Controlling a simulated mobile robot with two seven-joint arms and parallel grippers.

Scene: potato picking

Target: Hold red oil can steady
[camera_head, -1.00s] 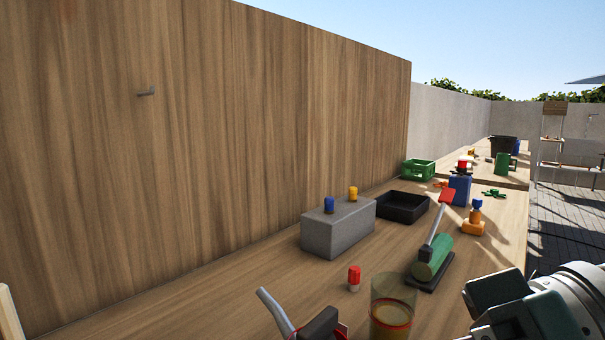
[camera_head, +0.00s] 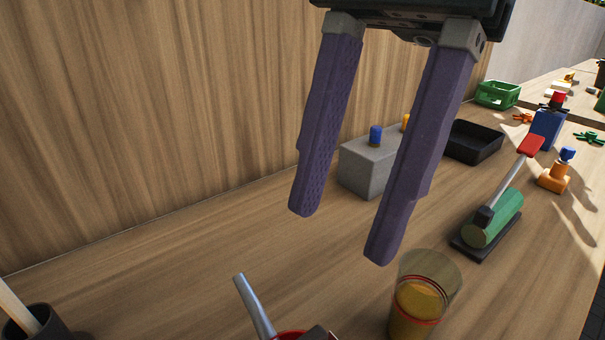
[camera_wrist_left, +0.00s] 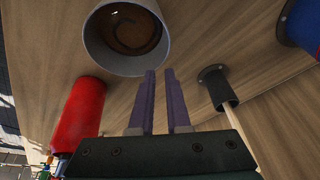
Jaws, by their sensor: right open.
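The red oil can (camera_head: 290,336) is at the bottom edge of the head view, mostly cut off; its grey spout (camera_head: 255,305) slants up to the left. My right gripper (camera_head: 340,238) hangs from the top of the head view, its two long purple fingers wide apart and empty. Its fingertips appear above the can in the picture, apart from it. My left gripper (camera_wrist_left: 161,73) shows only in the left wrist view, its fingers apart with nothing between them. A red cylinder (camera_wrist_left: 82,112) is left of it there; I cannot tell whether it is the can.
A glass with amber liquid (camera_head: 418,308) stands right of the can. A grey block (camera_head: 365,170), a black tray (camera_head: 472,143) and a green roller on a stand (camera_head: 493,218) are farther back. A dark holder (camera_head: 35,322) is at lower left. A pale cup (camera_wrist_left: 126,62) shows in the wrist view.

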